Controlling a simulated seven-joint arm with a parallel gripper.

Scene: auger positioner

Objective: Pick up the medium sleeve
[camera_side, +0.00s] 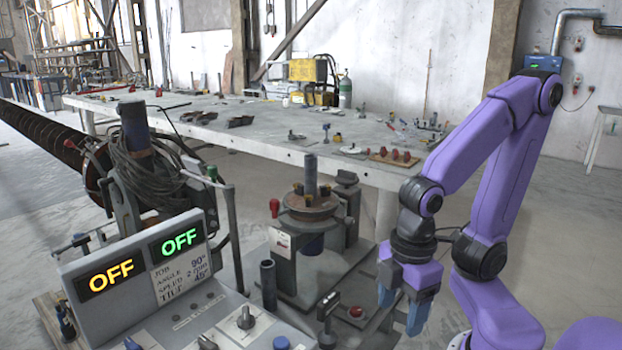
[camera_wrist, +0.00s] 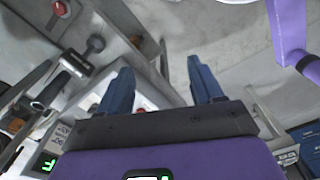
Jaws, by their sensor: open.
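My gripper (camera_side: 402,312) points down at the lower right in the side view, with its two blue fingers apart and nothing between them. The fingers also show spread in the wrist view (camera_wrist: 158,72). A dark upright tube (camera_side: 268,285) stands behind the control panel, left of my gripper and apart from it. Another dark tube (camera_side: 311,175) stands upright in the middle of the round positioner table (camera_side: 308,207). I cannot tell which of these is the medium sleeve. I do not make out any sleeve in the wrist view.
A control panel (camera_side: 70,300) with two OFF displays fills the lower left. A long workbench (camera_side: 250,120) with small parts runs behind. Open floor lies to the right.

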